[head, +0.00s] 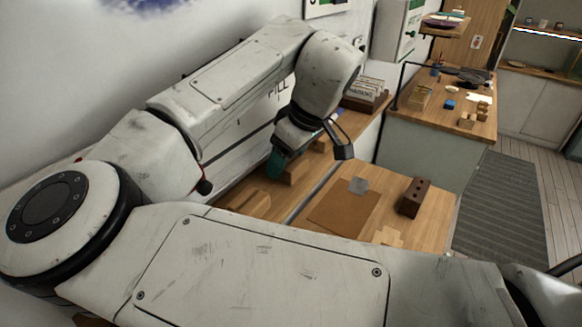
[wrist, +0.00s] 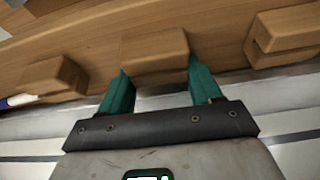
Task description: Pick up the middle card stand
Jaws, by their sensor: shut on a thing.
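Three small wooden card stands show in the wrist view: the left one (wrist: 55,76), the middle one (wrist: 155,48) and the right one (wrist: 284,37). My gripper (wrist: 157,66) has its two teal fingers at either side of the middle card stand and is shut on it. The stand looks level with its neighbours; I cannot tell whether it is clear of the wood below. In the head view my gripper (head: 285,158) is low over the wooden ledge, and my wrist partly hides the stands.
A brown board (head: 343,212) and a dark block with holes (head: 413,197) lie on the near wooden top. A card box (head: 365,94) stands farther along the wall. In the wrist view a white-and-blue item (wrist: 18,101) lies by the left stand.

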